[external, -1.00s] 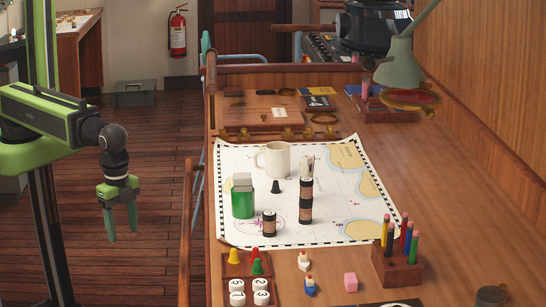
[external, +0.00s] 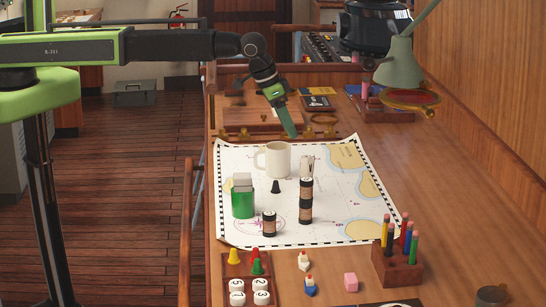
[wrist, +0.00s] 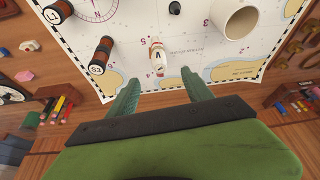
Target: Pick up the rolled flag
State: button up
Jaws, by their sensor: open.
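A pale roll with a tan band marked A (wrist: 157,57), apparently a rolled flag, stands on the chart (external: 235,165). In the external view its pale top (external: 307,166) shows behind a dark banded roll (external: 305,205), which hides its lower part. That dark roll also shows in the wrist view (wrist: 101,54). A shorter-looking dark roll (external: 269,223) stands to its left, marked L in the wrist view (wrist: 58,11). My gripper (external: 291,128) is open and empty above the chart's far edge. In the wrist view its fingertips (wrist: 160,84) lie either side of the pale roll's line, apart from it.
A cream mug (external: 277,160), a green-and-grey block (external: 243,198) and a small black cone (external: 276,187) stand on the chart. A pencil block (external: 397,265) stands at the front right. A lamp (external: 400,65) leans in at the back right. Bare tabletop lies right of the chart.

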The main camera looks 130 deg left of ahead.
aim_at(301, 156)
jog(key=b+x, duration=1)
jog(key=x, duration=0.2)
jog(key=shift+d+b, duration=0.2)
jog(key=shift+b, duration=0.2)
jog(key=shift+a+f, duration=0.15)
jog(key=shift+f, duration=0.05)
jog(key=b+x, duration=0.5)
jog(key=shift+w+f, duration=0.15)
jog(key=shift+w, duration=0.05)
grip_shut()
